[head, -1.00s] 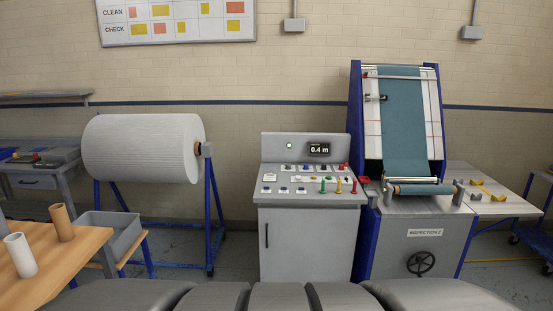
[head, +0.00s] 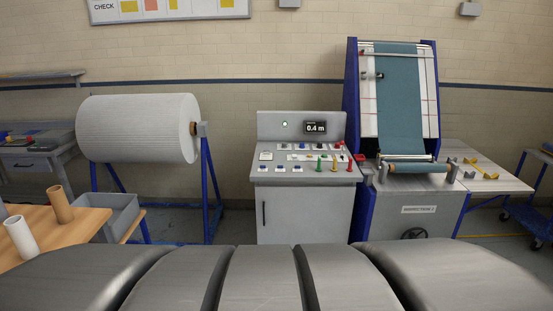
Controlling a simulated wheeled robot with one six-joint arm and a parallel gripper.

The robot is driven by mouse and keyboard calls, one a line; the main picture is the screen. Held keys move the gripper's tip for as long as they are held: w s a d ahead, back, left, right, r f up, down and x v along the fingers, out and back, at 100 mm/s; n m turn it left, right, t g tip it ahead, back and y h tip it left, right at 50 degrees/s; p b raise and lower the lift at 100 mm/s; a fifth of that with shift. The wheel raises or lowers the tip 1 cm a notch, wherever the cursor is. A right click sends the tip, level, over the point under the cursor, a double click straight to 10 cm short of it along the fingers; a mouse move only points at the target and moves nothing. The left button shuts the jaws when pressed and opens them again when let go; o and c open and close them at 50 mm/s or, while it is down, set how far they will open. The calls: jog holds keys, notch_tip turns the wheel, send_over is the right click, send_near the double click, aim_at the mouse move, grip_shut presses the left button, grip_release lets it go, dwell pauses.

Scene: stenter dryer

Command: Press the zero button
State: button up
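A grey control console (head: 304,215) stands in the middle of the head view, against the brick wall. Its sloped top carries several small buttons (head: 281,168), plus green, yellow and red upright handles (head: 334,163) at the right. The labels are too small to read, so I cannot tell which button is the zero button. A dark display (head: 315,128) on the console's back panel reads 0.4 m, with a lit lamp (head: 285,124) to its left. My gripper is not in view. Grey rounded parts, probably mine, fill the bottom of the picture.
A large white fabric roll (head: 137,128) on a blue stand is left of the console. An inspection machine (head: 418,210) with teal cloth (head: 400,110) stands close on its right.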

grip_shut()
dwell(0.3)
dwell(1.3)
